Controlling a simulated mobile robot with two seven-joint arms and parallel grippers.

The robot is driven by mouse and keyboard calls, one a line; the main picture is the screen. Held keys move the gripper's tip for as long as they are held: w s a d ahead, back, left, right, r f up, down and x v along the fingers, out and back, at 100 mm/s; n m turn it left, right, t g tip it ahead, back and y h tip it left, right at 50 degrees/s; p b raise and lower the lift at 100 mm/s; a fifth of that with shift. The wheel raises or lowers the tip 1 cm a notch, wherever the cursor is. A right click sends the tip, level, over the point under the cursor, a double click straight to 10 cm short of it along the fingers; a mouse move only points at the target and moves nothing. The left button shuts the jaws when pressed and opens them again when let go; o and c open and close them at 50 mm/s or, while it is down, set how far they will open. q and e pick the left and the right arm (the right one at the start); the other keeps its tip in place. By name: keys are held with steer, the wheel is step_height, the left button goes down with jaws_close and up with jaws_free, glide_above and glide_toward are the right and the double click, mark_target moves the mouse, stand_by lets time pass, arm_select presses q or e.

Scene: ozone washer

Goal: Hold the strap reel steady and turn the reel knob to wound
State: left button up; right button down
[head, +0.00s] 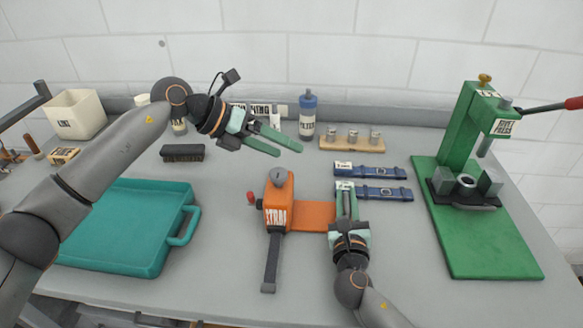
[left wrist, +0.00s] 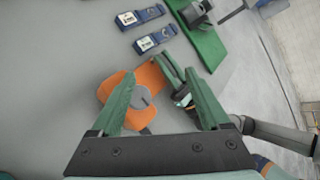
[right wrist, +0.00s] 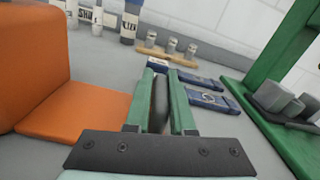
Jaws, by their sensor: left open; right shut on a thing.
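The orange strap reel (head: 279,190) stands on the bench in the middle, with a partly readable "STRA" label on its front. Its grey round reel knob (head: 277,178) is on top; in the left wrist view the knob (left wrist: 141,98) shows a dark line across it. A flat orange plate (head: 308,216) runs right from the reel. My right gripper (head: 346,188) is shut on a dark grey piece (right wrist: 160,105) at the plate's right end, apparently the reel's grip. My left gripper (head: 287,147) is open and empty, above and behind the reel, apart from the knob.
Blue straps (head: 378,192) lie just right of my right gripper. A green rivet press (head: 465,140) stands at the right, a teal tray (head: 130,225) at the left. A brush (head: 182,153), a blue-topped bottle (head: 307,118) and a wooden rack (head: 352,145) are at the back.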

mark_target(285, 170)
arm_select(q)
steer(key=n, duration=0.1)
steer(key=n+t+h, duration=0.1)
steer(key=n, duration=0.1)
steer(key=n+h, duration=0.1)
steer(key=shift+s+a+f+n, duration=0.15)
steer(key=shift+s+f+n, duration=0.1)
steer(key=shift+n, duration=0.15)
steer(key=n, duration=0.1)
steer(key=n+t+h, duration=0.1)
steer(key=n, duration=0.1)
steer(key=a+n+t, duration=0.1)
steer(key=n, duration=0.1)
steer(key=shift+s+r, duration=0.25)
steer(key=shift+s, duration=0.05)
steer(key=s+a+f+n+t, duration=0.2)
steer(key=a+f+n+t, duration=0.1)
steer(key=n, duration=0.8)
steer(key=s+a+f+n+t, duration=0.2)
steer(key=s+f+n+t, duration=0.1)
steer(key=n, duration=0.8)
steer(key=shift+h, duration=0.3)
steer(key=x, duration=1.1)
steer(key=shift+w+f, duration=0.2)
jaws_close()
